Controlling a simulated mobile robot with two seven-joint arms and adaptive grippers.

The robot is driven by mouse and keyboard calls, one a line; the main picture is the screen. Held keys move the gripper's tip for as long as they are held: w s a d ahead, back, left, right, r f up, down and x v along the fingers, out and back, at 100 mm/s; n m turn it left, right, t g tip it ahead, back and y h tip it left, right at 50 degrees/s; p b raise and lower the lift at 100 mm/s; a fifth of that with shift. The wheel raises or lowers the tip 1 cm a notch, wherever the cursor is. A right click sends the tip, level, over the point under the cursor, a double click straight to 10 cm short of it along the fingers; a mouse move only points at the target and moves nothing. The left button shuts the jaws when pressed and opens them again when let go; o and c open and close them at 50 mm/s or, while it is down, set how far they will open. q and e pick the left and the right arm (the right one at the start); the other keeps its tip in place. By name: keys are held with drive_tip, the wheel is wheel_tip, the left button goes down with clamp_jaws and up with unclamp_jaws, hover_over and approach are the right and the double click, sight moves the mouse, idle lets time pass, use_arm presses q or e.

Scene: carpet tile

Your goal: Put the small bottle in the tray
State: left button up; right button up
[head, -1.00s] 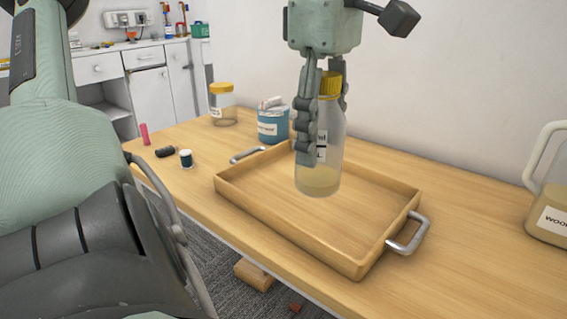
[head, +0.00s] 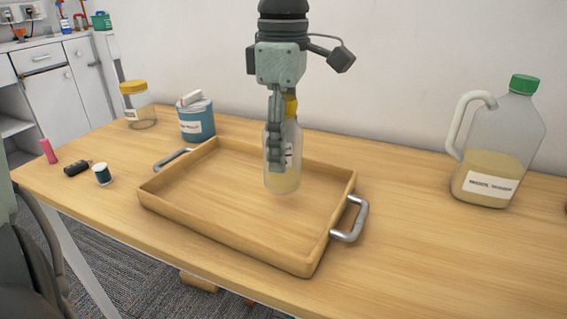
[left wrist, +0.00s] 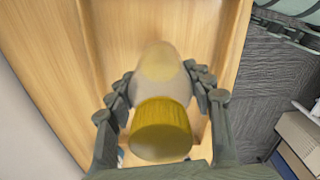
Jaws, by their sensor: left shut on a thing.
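The small bottle (head: 284,178) is clear with a yellow cap, a white label and some pale yellow content. My left gripper (head: 277,140) is shut on it from above and holds it upright over the wooden tray (head: 225,241). In the left wrist view the bottle's yellow cap (left wrist: 161,129) sits between the two fingers (left wrist: 160,95). The bottle's base appears inside the tray's outline; I cannot tell whether it touches the tray floor. The tray has a metal handle at each end and otherwise looks empty. My right gripper is not in view.
A large jug (head: 492,160) with a green cap stands to the right. A yellow-lidded jar (head: 138,108) and a blue tub (head: 196,121) stand behind left. A pink marker (head: 48,151), a black item (head: 77,168) and a small spool (head: 102,175) lie near the left edge.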

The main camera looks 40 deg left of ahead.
use_arm(q)
drive_tip(key=shift+w+f, duration=0.15)
drive_tip(key=shift+f, duration=0.35)
wheel_tip(320, 180, down, 2)
drive_tip(key=shift+f, duration=0.6)
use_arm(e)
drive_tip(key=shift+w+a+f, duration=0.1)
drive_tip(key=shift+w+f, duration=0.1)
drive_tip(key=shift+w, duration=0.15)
